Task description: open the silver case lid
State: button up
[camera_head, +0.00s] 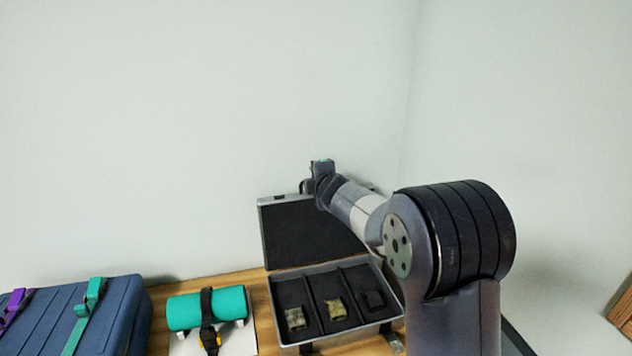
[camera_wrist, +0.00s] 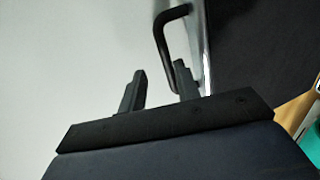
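The silver case (camera_head: 337,262) stands on the wooden table with its lid (camera_head: 310,232) raised roughly upright, so the dark lining faces out. The lid's silver edge (camera_wrist: 196,45) and dark lining also show in the wrist view. A black handle (camera_wrist: 161,35) sticks out beside that edge. My gripper (camera_head: 322,168) is at the top of the lid. In the wrist view my gripper (camera_wrist: 158,72) has its two fingers apart. The handle's near end comes down between the fingers, close to the right one; I cannot tell whether they touch. My arm hides the lid's right part.
The case's compartments hold small folded straps, such as an olive one (camera_head: 336,309). A teal roll (camera_head: 206,308) with a black strap lies left of the case. A blue case (camera_head: 75,318) with teal and purple straps is at far left. A plain wall rises close behind.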

jog(key=shift+o, duration=0.4)
jog(key=shift+r, duration=0.1)
jog(key=shift+s, duration=0.1)
jog(key=shift+s, duration=0.15)
jog(key=v, duration=1)
jog(key=shift+b, duration=0.3)
jog(key=shift+s+d, duration=0.1)
jog(key=shift+x, duration=5.25)
